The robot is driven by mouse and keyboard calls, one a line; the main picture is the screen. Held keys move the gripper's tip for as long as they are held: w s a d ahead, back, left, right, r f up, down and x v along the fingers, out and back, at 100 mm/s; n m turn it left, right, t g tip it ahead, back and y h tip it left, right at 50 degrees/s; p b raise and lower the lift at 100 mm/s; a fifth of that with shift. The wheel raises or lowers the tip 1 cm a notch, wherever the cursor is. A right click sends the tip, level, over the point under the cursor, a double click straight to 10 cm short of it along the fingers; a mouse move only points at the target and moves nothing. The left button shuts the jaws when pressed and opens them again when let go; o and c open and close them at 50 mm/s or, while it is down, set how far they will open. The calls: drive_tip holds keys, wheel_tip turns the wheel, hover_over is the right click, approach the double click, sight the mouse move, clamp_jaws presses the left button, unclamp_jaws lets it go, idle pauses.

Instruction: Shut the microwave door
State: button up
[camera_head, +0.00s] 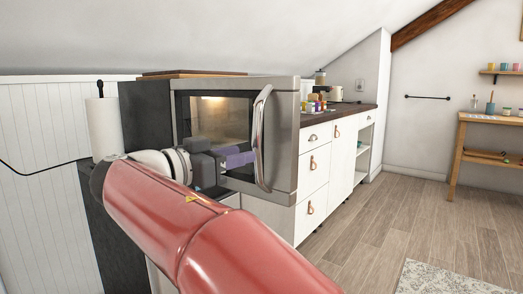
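The microwave (145,120) is a dark-sided box at the left of the counter run. Its steel-framed glass door (283,140) faces me, with a curved vertical handle (260,140) near its right edge. A warm light shows through the glass. I cannot tell from this angle how far the door stands from the body. My gripper (246,157), with purple fingers, is in front of the lower door glass, just left of the handle. The finger gap is not clear, and I cannot tell if it touches the door. My red arm hides the area below.
A paper towel roll (103,127) stands left of the microwave. White drawers and cabinets (313,180) with a dark worktop (345,110) run to the right. Open wood floor (400,210) lies right of them, with a patterned rug (450,280) and a wooden table (457,150).

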sight(256, 150)
drive_tip(key=x, duration=0.5)
drive_tip(key=shift+w+d+p, duration=0.25)
drive_tip(key=shift+w+p, duration=0.05)
clamp_jaws()
